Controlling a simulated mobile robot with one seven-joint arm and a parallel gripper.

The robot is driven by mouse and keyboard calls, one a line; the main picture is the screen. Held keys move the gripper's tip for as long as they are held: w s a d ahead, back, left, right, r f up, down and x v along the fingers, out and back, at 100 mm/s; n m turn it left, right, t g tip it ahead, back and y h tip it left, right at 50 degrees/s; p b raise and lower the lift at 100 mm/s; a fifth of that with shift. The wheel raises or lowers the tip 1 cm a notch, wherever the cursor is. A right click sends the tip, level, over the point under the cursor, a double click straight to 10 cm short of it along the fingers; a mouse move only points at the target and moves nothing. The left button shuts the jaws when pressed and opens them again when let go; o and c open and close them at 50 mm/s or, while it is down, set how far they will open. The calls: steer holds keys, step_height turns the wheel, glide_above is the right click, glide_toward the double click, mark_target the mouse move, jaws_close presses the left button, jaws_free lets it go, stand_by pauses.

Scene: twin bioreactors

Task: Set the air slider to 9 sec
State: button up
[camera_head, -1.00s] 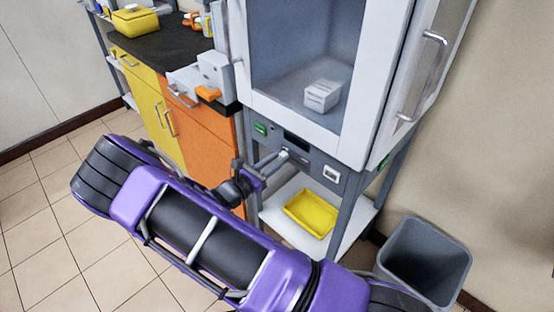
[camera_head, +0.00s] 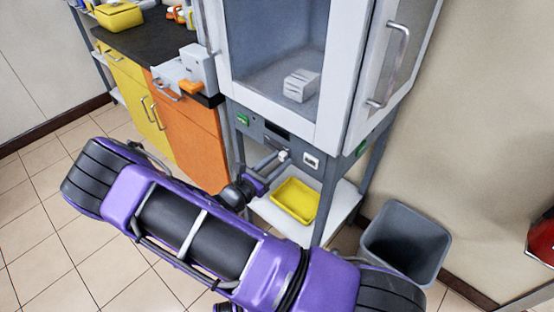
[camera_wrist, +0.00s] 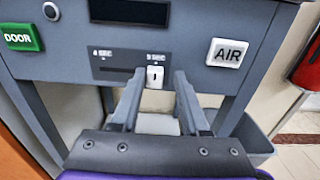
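The air slider is a small white knob (camera_wrist: 155,77) at the right end of a dark horizontal slot (camera_wrist: 115,72). It sits just under the right-hand label, which reads 9 SEC (camera_wrist: 155,56). The left-hand SEC label (camera_wrist: 102,53) has a digit too small to read surely. My gripper (camera_wrist: 160,76) is open, with one finger on each side of the knob. The left finger is close to the knob; a gap shows on the right. In the head view my gripper (camera_head: 282,158) is at the front panel, with the white knob (camera_head: 285,155) at its tips.
A white AIR button (camera_wrist: 228,52) is right of the slider and a green DOOR button (camera_wrist: 21,37) is at the left. A dark display (camera_wrist: 130,11) is above. A yellow tray (camera_head: 296,201) lies on the lower shelf. A grey bin (camera_head: 405,245) stands at the right.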

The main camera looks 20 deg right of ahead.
steer(key=shift+o, duration=0.6)
steer(key=shift+a, duration=0.2)
steer(key=v, duration=1.7)
steer(key=shift+p, duration=0.35)
